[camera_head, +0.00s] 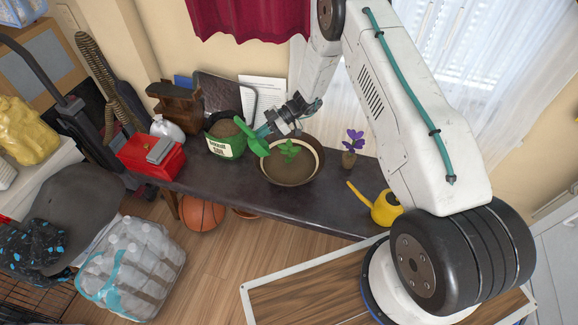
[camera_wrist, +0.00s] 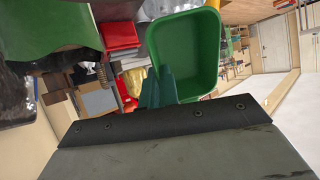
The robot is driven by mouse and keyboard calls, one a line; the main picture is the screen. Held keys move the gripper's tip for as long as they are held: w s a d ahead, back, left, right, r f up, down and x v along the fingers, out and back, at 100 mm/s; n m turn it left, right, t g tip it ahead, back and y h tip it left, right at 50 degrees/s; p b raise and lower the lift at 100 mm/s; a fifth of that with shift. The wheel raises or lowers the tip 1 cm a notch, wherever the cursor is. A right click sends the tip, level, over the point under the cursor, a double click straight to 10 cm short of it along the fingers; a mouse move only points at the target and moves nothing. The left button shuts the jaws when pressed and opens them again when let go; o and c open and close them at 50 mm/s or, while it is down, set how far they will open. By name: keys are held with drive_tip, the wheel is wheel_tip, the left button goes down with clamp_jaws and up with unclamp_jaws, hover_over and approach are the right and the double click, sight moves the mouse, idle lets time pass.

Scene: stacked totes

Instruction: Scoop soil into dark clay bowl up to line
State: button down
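The dark clay bowl (camera_head: 290,184) stands on the dark bench in the head view. It holds brown soil (camera_head: 287,171) and a small green plant (camera_head: 290,150); a pale band shows on its inner wall above the soil. My gripper (camera_head: 267,130) is above the bowl's upper left rim, shut on the green scoop (camera_head: 252,138). The scoop hangs tilted beside the bowl's left rim; whether it touches the rim I cannot tell. In the wrist view the scoop (camera_wrist: 185,52) looks empty, held between teal fingers (camera_wrist: 158,90). The green soil container (camera_head: 226,145) with brown soil stands just left.
A potted purple flower (camera_head: 350,148) and a yellow watering can (camera_head: 384,208) stand to the right of the bowl. The bench (camera_head: 235,182) is bare in front of the bowl.

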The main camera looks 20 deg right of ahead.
drive_tip(key=h, duration=0.1)
drive_tip(key=a+h, duration=0.1)
drive_tip(key=h, duration=0.2)
drive_tip(key=shift+a+f+h, duration=0.15)
drive_tip(key=shift+a+h, duration=0.15)
drive_tip(key=shift+a, duration=0.1)
drive_tip(key=h, duration=0.3)
drive_tip(key=a+f+h, duration=0.1)
drive_tip(key=h, duration=0.1)
drive_tip(key=shift+w+a+m+g+h, duration=0.1)
drive_tip(key=shift+w+m+g+h, duration=0.05)
drive_tip(key=shift+m+g+h, duration=0.2)
drive_tip(key=s+a+v, duration=0.1)
drive_tip(key=v, duration=0.5)
drive_tip(key=shift+r, duration=0.55)
drive_tip(key=shift+a, duration=0.15)
drive_tip(key=s, duration=0.7)
drive_tip(key=shift+s, duration=0.4)
